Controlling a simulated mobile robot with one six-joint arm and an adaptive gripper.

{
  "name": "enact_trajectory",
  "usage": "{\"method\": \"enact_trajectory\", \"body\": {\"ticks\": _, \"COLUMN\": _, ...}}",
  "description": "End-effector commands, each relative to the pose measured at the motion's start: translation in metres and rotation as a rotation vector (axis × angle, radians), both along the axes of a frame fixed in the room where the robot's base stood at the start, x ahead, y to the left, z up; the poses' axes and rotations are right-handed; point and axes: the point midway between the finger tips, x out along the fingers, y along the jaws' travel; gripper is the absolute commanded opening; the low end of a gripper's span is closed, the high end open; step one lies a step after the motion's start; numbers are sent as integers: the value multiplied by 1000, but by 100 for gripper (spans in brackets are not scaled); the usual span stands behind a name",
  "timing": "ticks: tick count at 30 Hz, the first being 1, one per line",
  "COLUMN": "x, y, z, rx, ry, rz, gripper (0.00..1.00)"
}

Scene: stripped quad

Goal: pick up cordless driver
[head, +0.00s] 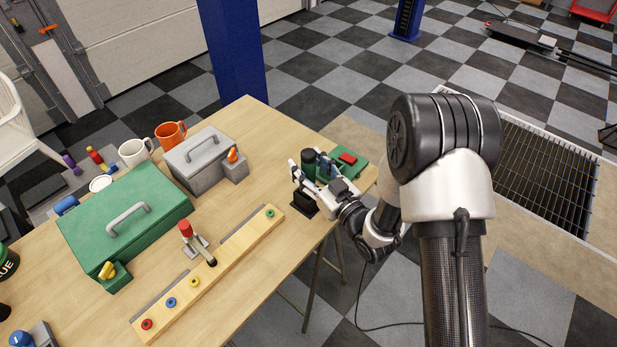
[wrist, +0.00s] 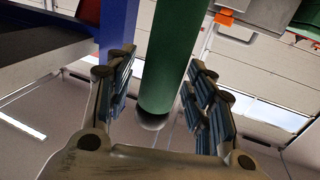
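What looks like the cordless driver (head: 308,158) stands near the right edge of the wooden table, with a dark green upper body and a black block (head: 303,204) low beside my gripper that may be its base. My gripper (head: 311,177) is at this spot and hides part of it. In the wrist view a green cylinder (wrist: 167,60), likely the driver's body, runs between the two spread fingers (wrist: 160,95). Gaps show on both sides of it, so the fingers appear open and not pressed on it.
A green case with a red piece (head: 347,158) lies just right of my gripper. A wooden strip with coloured knobs (head: 213,272), a red-topped clamp-like tool (head: 186,229), a grey toolbox (head: 183,174) and a green toolbox (head: 160,220) stand to the left. Bare tabletop lies between.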

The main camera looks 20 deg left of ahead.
Motion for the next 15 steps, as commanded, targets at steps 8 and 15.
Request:
{"method": "enact_trajectory", "body": {"ticks": 8, "x": 0, "y": 0, "z": 0, "rx": 0, "ry": 0, "rz": 0, "gripper": 28}}
{"method": "enact_trajectory", "body": {"ticks": 15, "x": 0, "y": 0, "z": 0, "rx": 0, "ry": 0, "rz": 0, "gripper": 12}}
